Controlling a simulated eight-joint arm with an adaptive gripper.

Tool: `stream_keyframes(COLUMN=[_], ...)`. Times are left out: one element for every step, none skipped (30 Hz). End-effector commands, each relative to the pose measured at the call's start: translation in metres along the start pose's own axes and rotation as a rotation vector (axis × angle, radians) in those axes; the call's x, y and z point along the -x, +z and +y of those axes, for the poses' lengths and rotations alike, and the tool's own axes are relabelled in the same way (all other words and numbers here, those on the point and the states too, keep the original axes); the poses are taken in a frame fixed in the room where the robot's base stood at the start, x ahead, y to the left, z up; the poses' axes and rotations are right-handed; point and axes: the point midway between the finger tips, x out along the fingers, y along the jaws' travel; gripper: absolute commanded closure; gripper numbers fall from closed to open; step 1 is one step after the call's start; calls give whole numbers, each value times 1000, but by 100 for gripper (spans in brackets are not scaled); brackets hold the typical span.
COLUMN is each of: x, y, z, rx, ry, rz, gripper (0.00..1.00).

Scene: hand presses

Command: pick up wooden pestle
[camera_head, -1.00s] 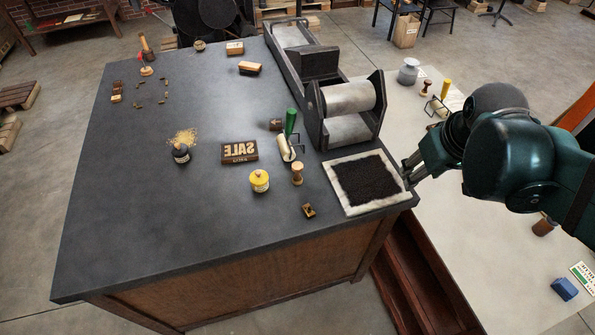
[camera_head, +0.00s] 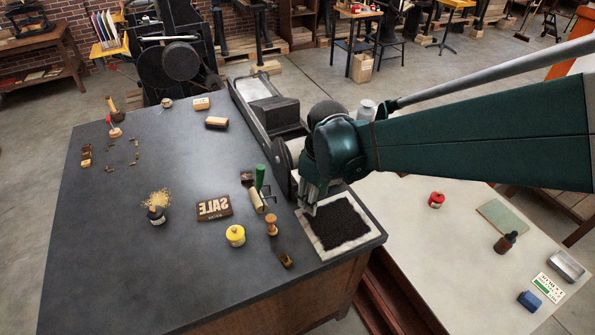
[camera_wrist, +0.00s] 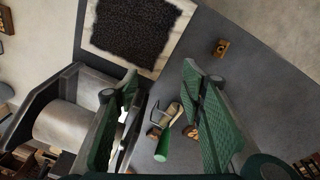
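A small turned wooden piece with a round knob, which looks like the wooden pestle (camera_head: 272,226), stands upright on the dark table, between the green-handled roller and a small brown block. My gripper (camera_head: 308,208) is over the left edge of the pale slab with the black patch, to the right of and apart from the pestle. In the wrist view my gripper (camera_wrist: 160,78) is open, with nothing between its fingers.
The green-handled roller (camera_head: 260,190), yellow jar (camera_head: 235,236), SALE block (camera_head: 214,208) and brown block (camera_head: 286,260) crowd around the pestle. The pale slab (camera_head: 368,234) lies right. The press (camera_head: 272,116) rises behind. The table's left front is clear.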

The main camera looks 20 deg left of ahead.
Motion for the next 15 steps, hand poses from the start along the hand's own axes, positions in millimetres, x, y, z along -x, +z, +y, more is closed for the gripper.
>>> stream_keyframes(x=[-1, -3, -6, -9, -11, -14, -17, -19, -23, -26, -28, -32, -35, -37, -40], y=[-11, -17, -24, -29, -34, -41, -46, -51, -58, -62, -67, -73, -78, -81, -86], z=[-5, -8, -13, -16, -20, -24, -28, -32, -37, -41, -45, -50, -54, -58, -63], rx=[28, 44, 67, 84, 100, 122, 139, 155, 177, 194, 211, 231, 247, 261, 280], ry=[-7, -12, -18, -23, -27, -33, -38, -43, -49, -53, -58, -64, -69, -72, -77], rz=[-6, -11, -18, -23, -27, -33, -38, -43, -49, -53, -58, -65, -69, -73, -78], gripper=[60, 60, 60, 60, 60, 60, 60, 60, 60, 60, 60, 60, 60, 60, 60])
